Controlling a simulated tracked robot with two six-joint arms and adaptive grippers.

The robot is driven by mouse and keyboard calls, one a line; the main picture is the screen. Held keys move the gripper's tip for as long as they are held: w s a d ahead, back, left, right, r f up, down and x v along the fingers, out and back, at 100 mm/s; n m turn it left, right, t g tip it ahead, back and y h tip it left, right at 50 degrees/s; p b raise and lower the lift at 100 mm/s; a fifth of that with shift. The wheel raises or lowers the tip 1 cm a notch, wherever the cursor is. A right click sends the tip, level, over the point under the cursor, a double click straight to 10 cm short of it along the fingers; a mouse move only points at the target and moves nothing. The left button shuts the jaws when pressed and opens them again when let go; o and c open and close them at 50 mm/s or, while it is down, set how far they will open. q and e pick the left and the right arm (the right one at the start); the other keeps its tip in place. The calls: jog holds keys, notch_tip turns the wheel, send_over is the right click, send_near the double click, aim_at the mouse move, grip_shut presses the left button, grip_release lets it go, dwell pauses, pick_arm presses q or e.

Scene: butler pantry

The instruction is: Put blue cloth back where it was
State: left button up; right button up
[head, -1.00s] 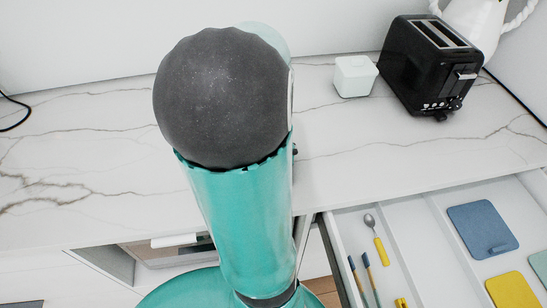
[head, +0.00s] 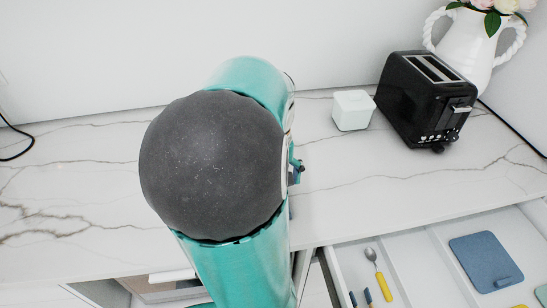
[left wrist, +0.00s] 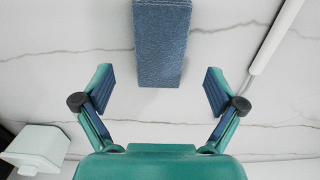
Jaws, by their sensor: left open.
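A blue, woven-looking folded cloth (left wrist: 162,42) shows in the left wrist view, over the white marble counter and cut off by the top edge. My left gripper (left wrist: 160,88) is open, with one finger on each side of the cloth's near end and clear gaps between. In the head view my arm covers most of the gripper, and this cloth cannot be made out there. An open white drawer (head: 405,248) at lower right holds a flat blue square (head: 486,262) with a small tab. My right gripper is in neither view.
A black toaster (head: 425,100), a white box (head: 353,110) and a white vase (head: 468,45) with flowers stand at the counter's back right. A yellow-handled spoon (head: 379,275) lies in the drawer. The counter (head: 70,190) left of my arm is largely clear.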

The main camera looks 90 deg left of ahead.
pick_arm(q)
notch_tip(320, 180, up, 7)
jog(key=shift+r+p, duration=0.2)
jog(key=shift+p, duration=0.1)
dwell(0.5)
